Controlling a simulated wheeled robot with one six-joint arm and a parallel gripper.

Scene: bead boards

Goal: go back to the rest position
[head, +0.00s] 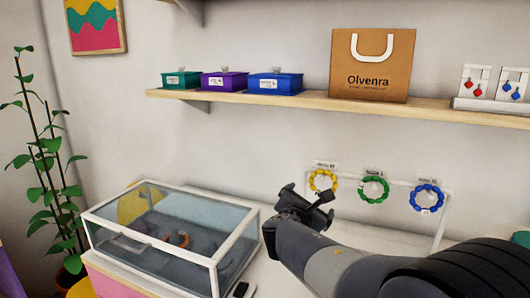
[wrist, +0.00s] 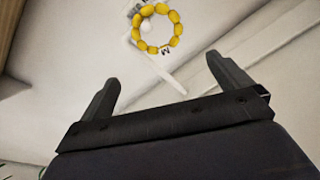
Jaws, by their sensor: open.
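My gripper (head: 306,205) is at the end of my arm, which reaches in from the right in the head view. In the wrist view my gripper (wrist: 165,85) has its two fingers spread wide, with nothing between them. A yellow bead bracelet (head: 312,181) hangs on the white rack just beyond my gripper. It also shows in the wrist view (wrist: 136,32), beyond the fingertips and apart from them, with a small tag marked M. A green bracelet (head: 374,177) and a blue bracelet (head: 440,196) hang to its right.
A glass display case (head: 150,252) stands left of my gripper. A wooden shelf (head: 300,103) above holds small green, purple and blue boxes, a brown Olvenra bag (head: 371,85) and earring cards. A plant (head: 48,170) stands at far left. The wall between shelf and case is clear.

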